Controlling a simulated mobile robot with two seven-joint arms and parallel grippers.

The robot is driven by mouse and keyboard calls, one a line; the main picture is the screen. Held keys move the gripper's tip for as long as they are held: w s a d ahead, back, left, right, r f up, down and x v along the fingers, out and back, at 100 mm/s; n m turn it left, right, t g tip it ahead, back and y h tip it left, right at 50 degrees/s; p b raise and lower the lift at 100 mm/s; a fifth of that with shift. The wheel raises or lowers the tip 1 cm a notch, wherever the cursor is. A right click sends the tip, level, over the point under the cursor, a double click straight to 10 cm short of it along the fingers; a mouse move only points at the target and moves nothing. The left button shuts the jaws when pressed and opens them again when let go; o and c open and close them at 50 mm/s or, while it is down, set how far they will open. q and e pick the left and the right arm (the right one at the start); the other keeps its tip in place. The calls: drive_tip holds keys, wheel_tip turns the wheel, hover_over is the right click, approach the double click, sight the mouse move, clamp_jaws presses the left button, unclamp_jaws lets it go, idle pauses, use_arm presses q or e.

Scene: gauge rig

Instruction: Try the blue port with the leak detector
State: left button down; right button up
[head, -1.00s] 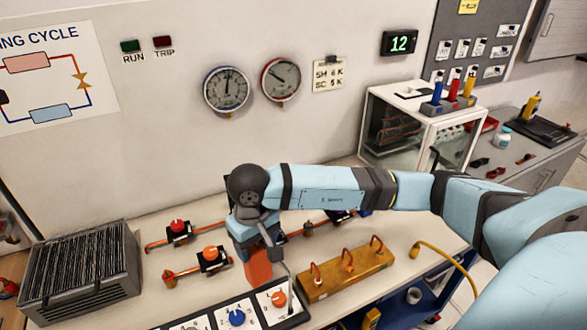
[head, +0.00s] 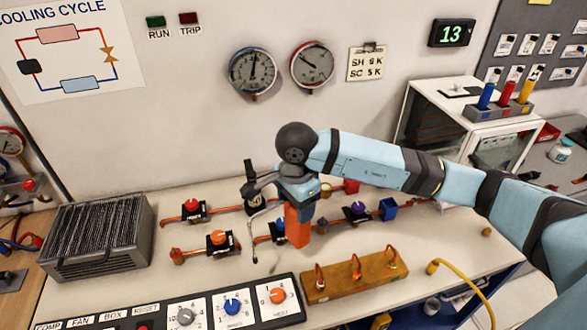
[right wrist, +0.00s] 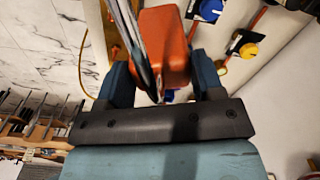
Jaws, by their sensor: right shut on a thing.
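My right gripper (head: 298,200) is shut on an orange box-shaped body, which I take for the leak detector (head: 297,228), and holds it over the bench. A thin curved grey probe (head: 252,240) hangs to its left. In the right wrist view the orange body (right wrist: 165,45) sits between the blue fingers, with a dark rod across it. The probe tip touches nothing that I can make out. My left gripper is not in view.
Pipes with red and orange valve knobs (head: 218,238) lie to the left. A brass-coloured block with copper loops (head: 330,292) and a knob panel (head: 245,308) are in front. A finned unit (head: 100,235) stands at left, a white cabinet (head: 440,105) at right. A yellow hose (head: 465,275) curves at right.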

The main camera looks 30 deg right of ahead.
drive_tip(key=m, duration=0.3)
drive_tip(key=r+m, duration=0.1)
drive_tip(key=m, duration=0.1)
drive_tip(key=shift+w+d+m, duration=0.1)
drive_tip(key=shift+w+m, duration=0.2)
drive_tip(key=shift+w, duration=0.1)
drive_tip(key=m, duration=0.2)
drive_tip(key=shift+w+r+m, duration=0.2)
drive_tip(key=shift+r+m, duration=0.05)
drive_tip(key=shift+m, duration=0.15)
drive_tip(key=m, duration=0.5)
drive_tip(key=shift+w+d+r+p, duration=0.2)
drive_tip(key=shift+w+r+p, duration=0.15)
drive_tip(key=shift+r, duration=0.05)
drive_tip(key=m, duration=0.5)
drive_tip(key=shift+w+d+r, duration=0.1)
drive_tip(key=shift+w+r, duration=0.2)
drive_tip(key=shift+r, duration=0.1)
drive_tip(key=m, duration=0.3)
drive_tip(key=r+m, duration=0.1)
drive_tip(key=m, duration=0.1)
drive_tip(key=shift+w+d+m+p, duration=0.15)
drive_tip(key=shift+w+m+p, duration=0.15)
drive_tip(key=m, duration=0.7)
drive_tip(key=w+r+m, duration=0.1)
drive_tip(key=m, duration=0.3)
drive_tip(key=shift+w+d, duration=0.1)
drive_tip(key=shift+d, duration=0.15)
